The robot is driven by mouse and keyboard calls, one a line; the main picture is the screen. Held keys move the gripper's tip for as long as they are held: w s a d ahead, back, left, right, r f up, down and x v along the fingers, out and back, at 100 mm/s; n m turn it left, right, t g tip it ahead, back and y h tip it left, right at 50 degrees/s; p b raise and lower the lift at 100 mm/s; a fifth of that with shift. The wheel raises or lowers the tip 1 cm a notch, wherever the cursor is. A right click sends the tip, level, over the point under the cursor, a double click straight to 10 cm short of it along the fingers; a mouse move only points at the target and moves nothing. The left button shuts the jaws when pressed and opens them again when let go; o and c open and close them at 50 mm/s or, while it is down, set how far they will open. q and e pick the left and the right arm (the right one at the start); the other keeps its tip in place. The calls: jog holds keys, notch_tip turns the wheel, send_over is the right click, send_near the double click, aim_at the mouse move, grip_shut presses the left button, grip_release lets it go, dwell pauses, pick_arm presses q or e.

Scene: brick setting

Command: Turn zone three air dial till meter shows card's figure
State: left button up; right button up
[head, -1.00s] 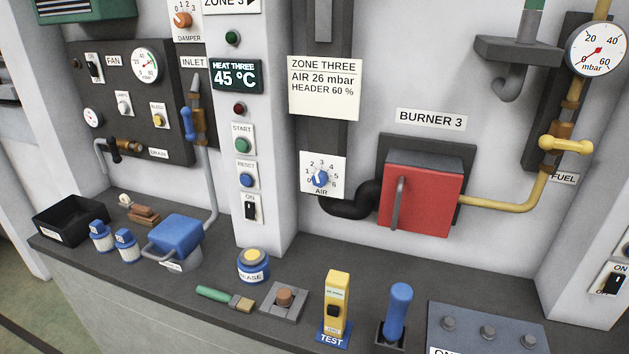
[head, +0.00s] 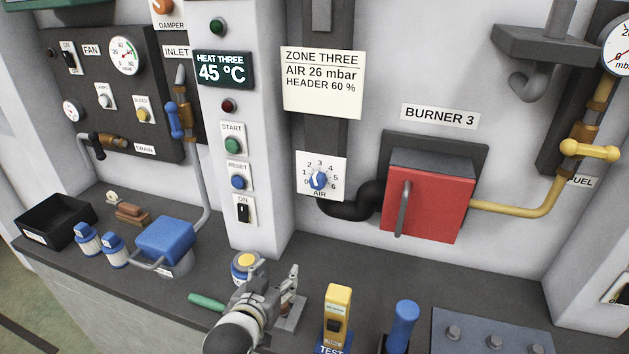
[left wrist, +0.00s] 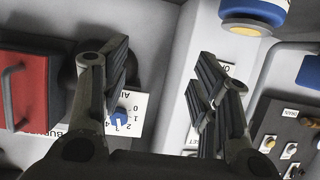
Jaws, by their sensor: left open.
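The air dial (head: 318,180) is a blue knob on a white 0-to-6 plate below the card; its exact setting is too small to read. The card (head: 323,80) reads zone three, air 26 mbar, header 60 %. A round mbar meter (head: 617,46) is cut off at the right edge, its needle not readable. My left gripper (head: 278,268) is open and empty above the counter, below and left of the dial. In the left wrist view the dial (left wrist: 118,117) shows upside down beyond the left-hand finger of the open gripper (left wrist: 158,85). My right gripper is not in view.
A yellow tester (head: 337,312) and a blue-handled lever (head: 402,325) stand on the counter right of my gripper. A grease pot (head: 246,264) is close behind it. The red burner box (head: 430,198) and black hose (head: 352,201) lie right of the dial.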

aim_at(316, 183)
pick_arm(q)
jog(key=w+d+r+m+t+h, duration=0.1)
jog(key=w+d+r+t, duration=0.15)
jog(key=r, duration=0.45)
jog(key=w+d+r+t+h, duration=0.1)
jog(key=w+d+r, duration=0.2)
jog(key=r, duration=0.4)
jog(key=p+x, duration=0.2)
jog(key=x, duration=0.6)
jog(key=shift+w+d+r+p, duration=0.1)
jog(key=shift+w+r+p, duration=0.05)
jog(key=shift+w+p, duration=0.15)
jog(key=shift+x, duration=0.9)
jog(key=c, duration=1)
jog(key=shift+m, duration=0.7)
jog(key=shift+c, duration=0.2)
jog(key=o, duration=1)
jog(key=shift+o, duration=0.2)
